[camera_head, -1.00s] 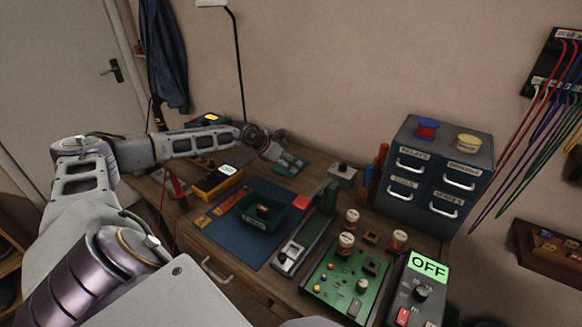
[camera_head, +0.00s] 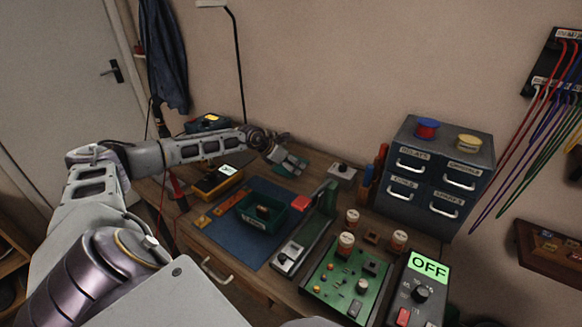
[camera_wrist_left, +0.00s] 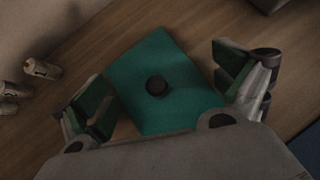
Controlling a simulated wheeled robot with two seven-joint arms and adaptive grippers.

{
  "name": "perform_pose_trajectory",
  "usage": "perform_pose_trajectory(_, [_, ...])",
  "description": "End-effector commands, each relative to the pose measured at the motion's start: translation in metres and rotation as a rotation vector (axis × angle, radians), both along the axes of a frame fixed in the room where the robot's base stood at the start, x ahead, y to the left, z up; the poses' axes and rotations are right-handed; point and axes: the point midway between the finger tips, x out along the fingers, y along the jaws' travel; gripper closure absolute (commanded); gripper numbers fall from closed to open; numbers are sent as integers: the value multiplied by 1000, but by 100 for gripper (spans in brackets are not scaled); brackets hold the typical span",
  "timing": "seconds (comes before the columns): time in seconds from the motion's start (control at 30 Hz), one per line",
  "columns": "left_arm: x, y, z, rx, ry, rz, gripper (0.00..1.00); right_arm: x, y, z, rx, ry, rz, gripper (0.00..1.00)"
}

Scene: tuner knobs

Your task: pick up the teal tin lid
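The teal tin lid (camera_wrist_left: 160,82) is a flat teal rectangle with a dark round knob (camera_wrist_left: 157,85) in its middle. It lies on the wooden desk in the left wrist view. My left gripper (camera_wrist_left: 168,92) is open above it, with one finger at each side of the lid and the knob between them. In the head view my left gripper (camera_head: 287,163) is at the back of the desk, and it partly hides the lid there. I cannot tell whether the fingers touch the lid. My right gripper is not in view.
A teal tin (camera_head: 279,217) stands open on the blue mat (camera_head: 226,235). A grey box with a knob (camera_head: 342,174) stands right of my left gripper. Small cylinders (camera_wrist_left: 40,68) lie left of the lid. A drawer cabinet (camera_head: 434,180) stands at the right.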

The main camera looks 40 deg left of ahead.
Motion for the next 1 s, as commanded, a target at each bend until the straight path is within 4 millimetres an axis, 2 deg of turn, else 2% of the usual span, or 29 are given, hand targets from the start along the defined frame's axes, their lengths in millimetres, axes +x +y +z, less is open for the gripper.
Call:
perform_pose_trajectory(0.03, [0, 0, 0, 0, 0, 0, 14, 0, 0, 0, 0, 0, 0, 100])
perform_pose_trajectory(0.17, [0, 0, 0, 0, 1, 0, 31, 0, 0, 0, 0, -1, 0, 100])
perform_pose_trajectory(0.2, [0, 0, 0, 0, 1, 0, 32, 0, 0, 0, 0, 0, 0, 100])
perform_pose_trajectory(0.67, [-1, 0, 1, 0, 3, -1, 33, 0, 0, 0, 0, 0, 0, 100])
perform_pose_trajectory(0.73, [-1, 0, 4, 0, 2, -1, 38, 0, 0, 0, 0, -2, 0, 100])
perform_pose_trajectory(0.8, [0, 0, 10, 1, 2, 0, 49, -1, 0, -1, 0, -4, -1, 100])
perform_pose_trajectory(1.0, [0, 0, 35, 0, -1, 0, 49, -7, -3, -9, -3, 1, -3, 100])
